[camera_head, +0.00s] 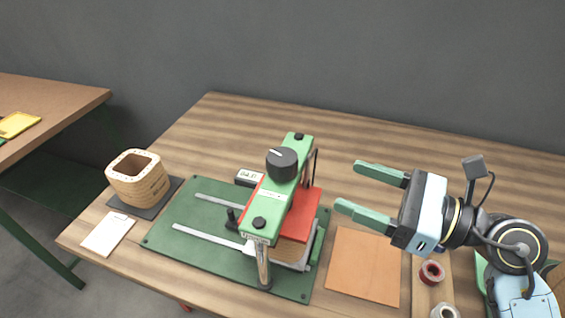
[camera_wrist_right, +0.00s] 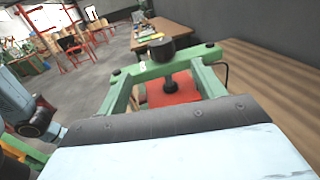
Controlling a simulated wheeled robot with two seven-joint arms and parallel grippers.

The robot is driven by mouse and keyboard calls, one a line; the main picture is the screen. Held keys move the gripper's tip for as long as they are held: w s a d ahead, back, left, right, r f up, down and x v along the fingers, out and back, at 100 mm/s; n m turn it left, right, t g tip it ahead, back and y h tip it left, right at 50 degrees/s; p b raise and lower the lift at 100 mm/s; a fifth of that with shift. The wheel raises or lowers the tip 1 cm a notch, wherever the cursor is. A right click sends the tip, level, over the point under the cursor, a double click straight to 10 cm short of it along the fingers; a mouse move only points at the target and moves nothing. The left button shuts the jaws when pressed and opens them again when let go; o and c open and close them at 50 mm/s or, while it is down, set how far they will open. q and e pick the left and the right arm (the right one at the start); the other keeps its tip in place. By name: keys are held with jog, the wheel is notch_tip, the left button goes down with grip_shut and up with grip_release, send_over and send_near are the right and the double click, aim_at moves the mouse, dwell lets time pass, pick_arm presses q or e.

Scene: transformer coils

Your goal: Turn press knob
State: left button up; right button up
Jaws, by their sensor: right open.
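The press stands on a green base plate (camera_head: 190,245) on the wooden table. Its green crossbeam (camera_head: 282,198) carries a black round press knob (camera_head: 282,163) on top, near the middle. A red plate (camera_head: 306,213) sits under the beam. My right gripper (camera_head: 350,188) is open and empty, to the right of the press, its green fingers pointing left toward the knob but apart from it. My left gripper is not in view.
A wooden coil form (camera_head: 138,180) stands on a dark mat at the left, beside a white card (camera_head: 107,233). An orange-brown sheet (camera_head: 365,268) lies right of the press. A red spool (camera_head: 431,272) is near my right arm.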

aim_at(297, 167)
jog(key=x, duration=0.6)
jog(key=p+x, duration=0.1)
jog(key=x, duration=0.5)
jog(key=shift+w+a+f, duration=0.15)
jog(key=shift+f, duration=0.1)
jog(key=shift+w+a, duration=0.2)
jog(key=shift+a, duration=0.25)
jog(key=shift+c, duration=0.9)
jog(key=c, duration=0.8)
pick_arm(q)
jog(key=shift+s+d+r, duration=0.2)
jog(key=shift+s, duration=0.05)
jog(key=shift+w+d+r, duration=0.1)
